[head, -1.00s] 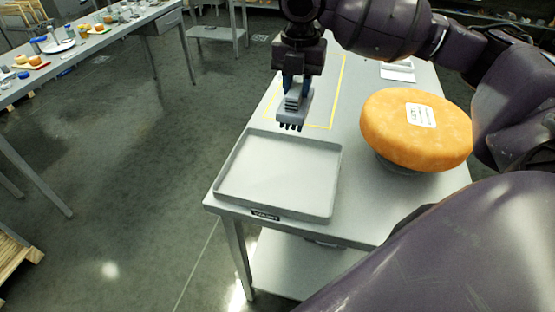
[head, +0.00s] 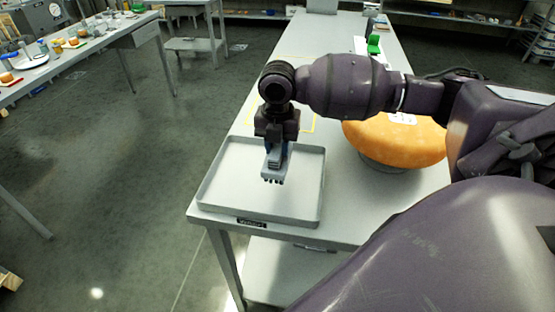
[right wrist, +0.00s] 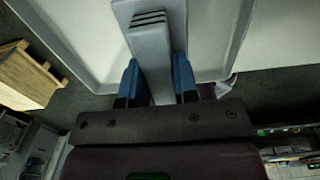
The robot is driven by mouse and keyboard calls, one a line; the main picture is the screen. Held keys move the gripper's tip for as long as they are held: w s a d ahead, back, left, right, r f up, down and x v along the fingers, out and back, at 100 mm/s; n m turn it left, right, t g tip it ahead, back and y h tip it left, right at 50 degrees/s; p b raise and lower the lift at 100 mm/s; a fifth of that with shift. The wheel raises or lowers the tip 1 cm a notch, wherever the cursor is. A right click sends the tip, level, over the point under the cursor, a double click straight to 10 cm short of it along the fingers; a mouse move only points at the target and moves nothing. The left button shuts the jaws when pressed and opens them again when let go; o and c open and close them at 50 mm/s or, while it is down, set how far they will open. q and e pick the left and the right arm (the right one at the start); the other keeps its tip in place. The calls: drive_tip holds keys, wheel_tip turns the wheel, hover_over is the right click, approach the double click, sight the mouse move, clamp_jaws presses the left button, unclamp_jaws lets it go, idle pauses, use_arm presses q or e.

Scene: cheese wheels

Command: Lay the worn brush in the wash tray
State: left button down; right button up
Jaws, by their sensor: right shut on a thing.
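The brush (head: 273,172), grey with dark bristle tufts at its lower end, is held by my right gripper (head: 276,147) over the wash tray. The wash tray (head: 222,196) is a shallow grey tray with a low rim at the near end of the table. In the right wrist view, the blue fingers (right wrist: 157,82) are shut on the brush's grey handle (right wrist: 150,50), with the pale tray floor behind it. I cannot tell whether the brush touches the tray floor. My left gripper is not in view.
An orange cheese wheel (head: 385,140) with a white label sits on a stand right of the tray. A green item (head: 373,45) stands farther back. Yellow tape (head: 309,125) marks the table behind the tray. A side table (head: 98,52) with food stands at the left.

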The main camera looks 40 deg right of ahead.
wheel_tip(320, 180, down, 5)
drive_tip(key=shift+r+b, duration=0.15)
drive_tip(key=shift+b, duration=0.15)
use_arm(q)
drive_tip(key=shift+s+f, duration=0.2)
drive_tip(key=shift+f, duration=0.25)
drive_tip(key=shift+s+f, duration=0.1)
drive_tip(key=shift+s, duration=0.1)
use_arm(e)
drive_tip(key=o, duration=0.8)
drive_tip(key=shift+o, duration=0.2)
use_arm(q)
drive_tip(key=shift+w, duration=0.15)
